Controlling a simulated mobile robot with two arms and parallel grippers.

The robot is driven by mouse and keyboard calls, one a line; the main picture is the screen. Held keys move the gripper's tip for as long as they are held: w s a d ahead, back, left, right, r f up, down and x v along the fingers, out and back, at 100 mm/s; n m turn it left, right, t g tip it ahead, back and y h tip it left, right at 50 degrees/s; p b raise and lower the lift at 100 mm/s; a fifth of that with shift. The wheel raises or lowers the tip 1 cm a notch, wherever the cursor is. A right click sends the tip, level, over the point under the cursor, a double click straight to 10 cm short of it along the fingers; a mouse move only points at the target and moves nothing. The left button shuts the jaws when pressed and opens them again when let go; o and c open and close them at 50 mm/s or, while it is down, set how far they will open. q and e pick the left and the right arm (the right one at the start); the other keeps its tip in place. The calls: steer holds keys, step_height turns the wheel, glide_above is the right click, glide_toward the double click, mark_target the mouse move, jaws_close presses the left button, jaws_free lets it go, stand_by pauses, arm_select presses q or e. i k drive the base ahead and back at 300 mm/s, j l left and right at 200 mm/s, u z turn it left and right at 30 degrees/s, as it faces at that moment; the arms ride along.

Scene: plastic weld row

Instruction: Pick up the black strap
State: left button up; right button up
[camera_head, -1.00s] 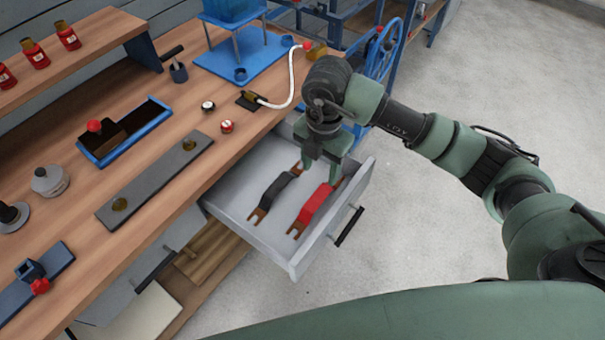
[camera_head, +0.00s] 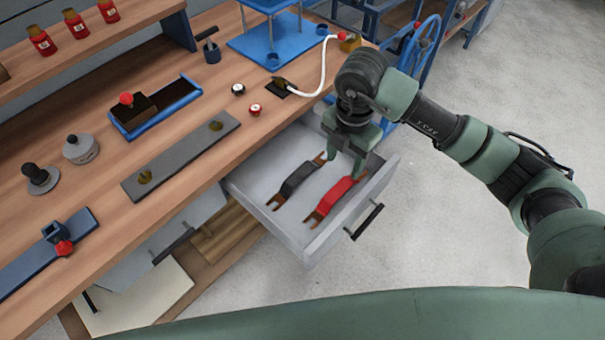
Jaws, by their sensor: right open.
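The black strap (camera_head: 299,178) lies in the open grey drawer (camera_head: 262,204), with brown forked ends, beside a red strap (camera_head: 335,197) of the same shape. The black strap is on the left of the red one. My right gripper (camera_head: 343,168) is open and points down over the far part of the drawer. Its fingers are near the far ends of both straps, and it holds nothing. Whether a finger touches a strap I cannot tell. My left gripper is out of view.
The wooden bench (camera_head: 150,225) runs along the drawer's left, carrying a grey plate (camera_head: 180,157), a blue tray (camera_head: 160,115) and a blue stand (camera_head: 250,45). A white cable (camera_head: 324,70) and a blue handwheel (camera_head: 425,45) are beyond the drawer. Floor to the right is clear.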

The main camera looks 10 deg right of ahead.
mark_target(293, 180)
steer(key=l+u, duration=0.4)
steer(key=i+l+u, duration=0.1)
steer(key=l+u, duration=0.3)
steer(key=k+l+u, duration=0.1)
steer(key=l+u, duration=0.3)
steer(key=l, duration=0.05)
